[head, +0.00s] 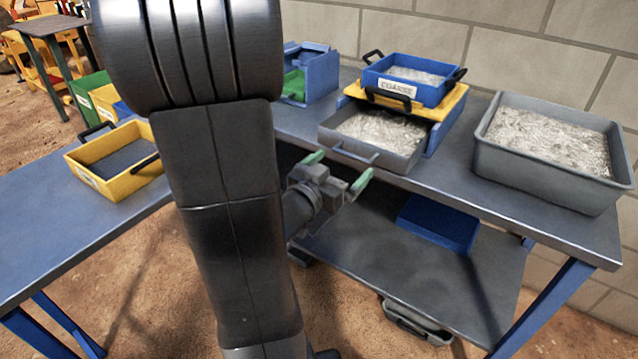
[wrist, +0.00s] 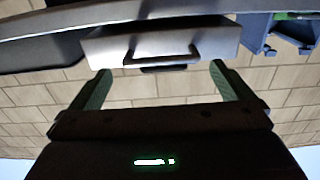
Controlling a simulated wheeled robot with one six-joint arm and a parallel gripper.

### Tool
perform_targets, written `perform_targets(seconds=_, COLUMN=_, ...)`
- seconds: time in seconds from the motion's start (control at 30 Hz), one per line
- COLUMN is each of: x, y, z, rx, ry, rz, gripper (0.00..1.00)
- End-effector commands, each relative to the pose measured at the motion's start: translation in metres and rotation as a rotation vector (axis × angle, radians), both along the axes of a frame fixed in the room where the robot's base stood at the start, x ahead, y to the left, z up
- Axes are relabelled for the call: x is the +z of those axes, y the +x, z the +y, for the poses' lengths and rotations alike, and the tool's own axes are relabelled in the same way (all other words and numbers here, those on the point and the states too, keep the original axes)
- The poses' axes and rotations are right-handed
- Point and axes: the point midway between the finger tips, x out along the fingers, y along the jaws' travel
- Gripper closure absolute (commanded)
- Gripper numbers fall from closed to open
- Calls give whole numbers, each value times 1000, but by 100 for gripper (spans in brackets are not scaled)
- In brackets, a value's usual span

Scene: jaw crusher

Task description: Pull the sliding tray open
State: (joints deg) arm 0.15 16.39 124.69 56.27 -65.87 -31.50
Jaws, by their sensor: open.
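The sliding tray (head: 398,160) is grey and filled with pale crushed stone. It sticks out at the front of a blue-and-yellow unit on the bench. Its bar handle (head: 356,154) is on its front face. My gripper (head: 338,169) is open and empty, just in front of the handle, with its green fingers apart. In the wrist view, the tray front (wrist: 215,42) and the dark handle (wrist: 163,56) lie just beyond my fingertips (wrist: 160,72), between the two fingers and apart from them.
A blue box labelled COARSE (head: 428,93) sits on the yellow top (head: 452,103) of the unit. A large grey bin of stone (head: 545,180) stands to the right. A yellow tray (head: 90,160) is on the left bench. A blue bin (head: 437,223) sits on the lower shelf.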

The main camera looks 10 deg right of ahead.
Motion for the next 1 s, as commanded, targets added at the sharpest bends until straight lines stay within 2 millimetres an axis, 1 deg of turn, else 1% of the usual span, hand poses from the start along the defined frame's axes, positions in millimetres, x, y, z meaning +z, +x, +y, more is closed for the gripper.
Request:
perform_targets(seconds=0.03, x=1, y=-5, z=8, rx=5, ry=1, rz=1, gripper=0)
perform_targets(seconds=0.2, x=1, y=-22, z=27, rx=5, ry=1, rz=1, gripper=0)
perform_targets(seconds=0.5, x=0, y=-45, z=54, rx=3, ry=1, rz=-1, gripper=0)
perform_targets(seconds=0.73, x=0, y=-53, z=63, rx=0, ry=0, rz=0, gripper=0)
perform_targets(seconds=1.0, x=0, y=-55, z=64, rx=-1, ry=0, rz=0, gripper=0)
